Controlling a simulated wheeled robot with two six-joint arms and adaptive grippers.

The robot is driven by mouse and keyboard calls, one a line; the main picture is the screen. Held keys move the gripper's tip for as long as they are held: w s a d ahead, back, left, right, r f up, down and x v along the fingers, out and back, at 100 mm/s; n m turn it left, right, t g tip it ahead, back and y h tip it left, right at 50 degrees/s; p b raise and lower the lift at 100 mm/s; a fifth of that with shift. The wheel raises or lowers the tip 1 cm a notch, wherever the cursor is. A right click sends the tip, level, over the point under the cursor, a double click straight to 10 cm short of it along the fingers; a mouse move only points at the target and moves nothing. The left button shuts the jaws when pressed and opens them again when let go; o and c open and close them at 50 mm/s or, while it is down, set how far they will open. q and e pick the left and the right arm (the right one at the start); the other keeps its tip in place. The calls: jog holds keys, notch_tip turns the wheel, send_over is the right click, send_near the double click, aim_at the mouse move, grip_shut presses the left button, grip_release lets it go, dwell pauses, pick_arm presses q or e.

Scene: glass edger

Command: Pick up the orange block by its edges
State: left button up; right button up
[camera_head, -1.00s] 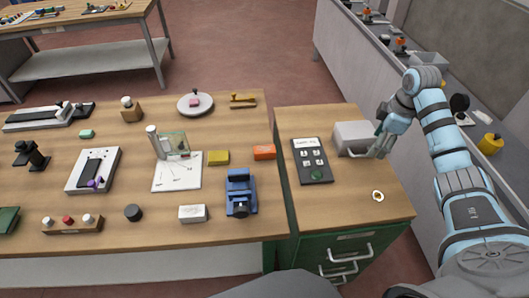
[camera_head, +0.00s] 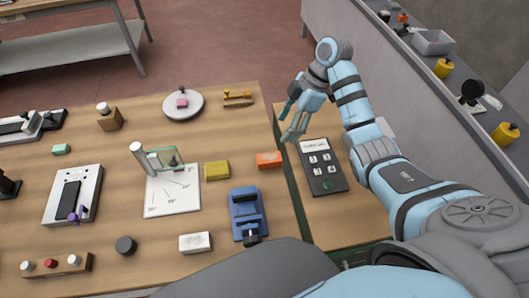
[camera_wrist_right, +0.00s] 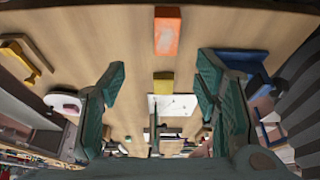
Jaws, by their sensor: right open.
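The orange block (camera_head: 269,160) lies on the wooden table near its right edge, just right of a yellow block (camera_head: 217,170). My right gripper (camera_head: 291,122) is above the table's right edge, up and to the right of the orange block in the head view, apart from it. Its fingers are spread and empty. In the right wrist view the orange block (camera_wrist_right: 167,31) shows at the top centre, beyond the open gap between the green-padded fingers (camera_wrist_right: 158,88). My left gripper is not in view.
A blue vise (camera_head: 247,212) stands below the orange block. A dark keypad panel (camera_head: 322,168) lies on the cabinet to the right. A brass tool (camera_head: 238,97) and a round white plate (camera_head: 183,104) are farther back.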

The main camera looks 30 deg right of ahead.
jog(key=b, duration=0.3)
send_near(270, 157)
jog(key=shift+s+a+f, duration=0.15)
jog(key=shift+a+f, duration=0.1)
jog(key=shift+f, duration=0.6)
jog(key=x, duration=0.4)
jog(key=p+x, duration=0.1)
jog(key=x, duration=0.2)
jog(key=shift+w, duration=0.35)
jog(key=shift+a+f, duration=0.15)
jog(key=shift+f, duration=0.2)
jog(key=shift+s, duration=0.15)
jog(key=shift+c, duration=1.2)
jog(key=c, duration=1)
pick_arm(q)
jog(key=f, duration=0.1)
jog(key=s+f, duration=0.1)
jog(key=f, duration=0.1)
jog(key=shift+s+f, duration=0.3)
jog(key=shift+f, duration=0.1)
pick_arm(e)
jog(key=shift+r, duration=0.15)
